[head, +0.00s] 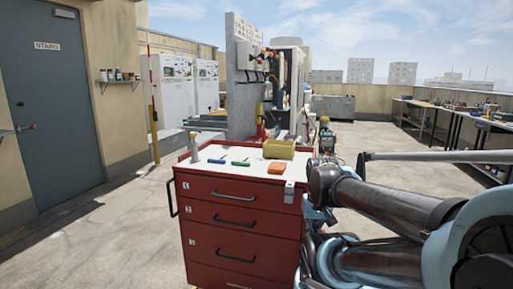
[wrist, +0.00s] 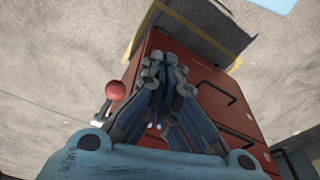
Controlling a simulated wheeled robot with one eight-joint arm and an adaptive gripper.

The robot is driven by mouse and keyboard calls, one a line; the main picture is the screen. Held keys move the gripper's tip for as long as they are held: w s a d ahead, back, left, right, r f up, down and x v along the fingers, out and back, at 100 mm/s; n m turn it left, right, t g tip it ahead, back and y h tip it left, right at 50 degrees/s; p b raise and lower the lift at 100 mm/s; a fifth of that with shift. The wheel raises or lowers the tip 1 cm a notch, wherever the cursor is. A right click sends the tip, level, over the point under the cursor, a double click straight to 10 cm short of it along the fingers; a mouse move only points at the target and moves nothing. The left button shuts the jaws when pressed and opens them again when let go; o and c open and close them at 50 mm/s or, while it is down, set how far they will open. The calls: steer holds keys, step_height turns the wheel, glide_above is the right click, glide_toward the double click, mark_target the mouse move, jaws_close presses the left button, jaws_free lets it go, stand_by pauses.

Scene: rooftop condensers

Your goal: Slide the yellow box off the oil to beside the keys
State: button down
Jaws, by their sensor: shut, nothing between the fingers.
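The yellow box (head: 280,149) stands near the back right of the white top of a red drawer cabinet (head: 240,217). An orange block or cloth (head: 276,168) lies in front of it. I cannot make out oil or keys in either view. My gripper (wrist: 164,62) is shut and empty in the wrist view, with its fingertips together. Beneath it is the red cabinet (wrist: 222,105), its drawer handles visible. The box does not show in the wrist view. In the head view, my arm is at the right side of the cabinet and my fingertips cannot be made out.
A green marker-like item (head: 241,163), a blue one (head: 217,160) and a small bottle (head: 194,146) are on the cabinet's left part. A grey fitting (head: 289,191) is at its front right corner. A red ball knob (wrist: 115,90) is near my fingers. Concrete floor left is clear.

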steer(key=shift+a, duration=0.25)
